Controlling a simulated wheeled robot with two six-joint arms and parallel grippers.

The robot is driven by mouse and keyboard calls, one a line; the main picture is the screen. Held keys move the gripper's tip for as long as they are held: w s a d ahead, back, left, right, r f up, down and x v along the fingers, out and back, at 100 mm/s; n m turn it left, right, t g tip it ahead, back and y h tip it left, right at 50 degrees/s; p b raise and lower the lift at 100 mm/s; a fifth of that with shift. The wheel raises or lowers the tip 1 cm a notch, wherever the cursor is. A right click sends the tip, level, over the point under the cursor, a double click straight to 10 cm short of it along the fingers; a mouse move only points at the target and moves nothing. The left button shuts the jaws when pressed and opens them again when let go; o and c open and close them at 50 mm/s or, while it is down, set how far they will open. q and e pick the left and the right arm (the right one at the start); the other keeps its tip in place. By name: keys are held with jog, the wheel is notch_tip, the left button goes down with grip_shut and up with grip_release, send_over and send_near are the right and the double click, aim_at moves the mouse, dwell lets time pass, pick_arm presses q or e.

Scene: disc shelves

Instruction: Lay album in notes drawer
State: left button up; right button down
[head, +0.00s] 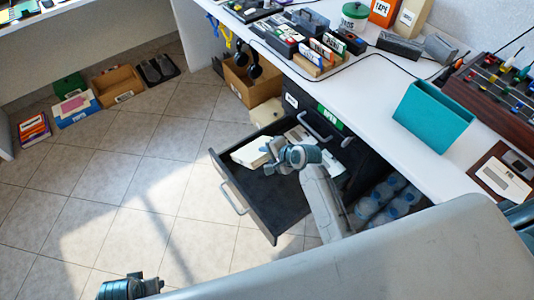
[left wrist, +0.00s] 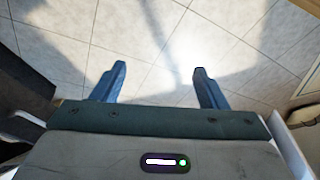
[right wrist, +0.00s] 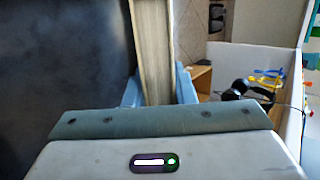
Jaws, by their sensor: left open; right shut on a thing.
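A cream album (head: 248,153) is in my right gripper (head: 276,152), over the left back part of the open dark drawer (head: 243,207). In the right wrist view the album (right wrist: 152,45) stands edge-on between the fingers (right wrist: 158,90). I cannot tell whether it touches the drawer floor. White papers show in the drawer's right back part, partly hidden by my right arm. My left gripper shows only partly at the bottom left of the head view (head: 128,288). In the left wrist view it (left wrist: 158,85) is open and empty above the floor tiles.
The white counter (head: 385,120) above the drawer holds a teal box (head: 432,115), a mixer board and labelled boxes. Water bottles (head: 385,195) lie under the counter.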

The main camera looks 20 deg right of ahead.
notch_tip(320, 180, down, 2)
jog(key=shift+b, duration=1.15)
pick_arm(q)
notch_tip(320, 180, up, 10)
jog(key=s+d+t+b, duration=0.1)
jog(key=shift+d+r, duration=0.15)
jog(key=shift+d, duration=0.1)
pick_arm(e)
jog(key=shift+f, duration=2.1)
jog(key=c, duration=1.1)
grip_release()
pick_arm(q)
jog(key=f, duration=0.1)
jog(key=f+p, duration=0.1)
jog(key=a+f, duration=0.1)
jog(key=shift+w+f+g, duration=0.3)
jog(key=shift+f, duration=0.05)
pick_arm(e)
jog(key=v, duration=1)
jog(key=shift+s+d+r, duration=0.15)
jog(key=shift+s+r, duration=0.05)
jog(key=shift+r, duration=0.1)
pick_arm(q)
jog(key=shift+d, duration=0.1)
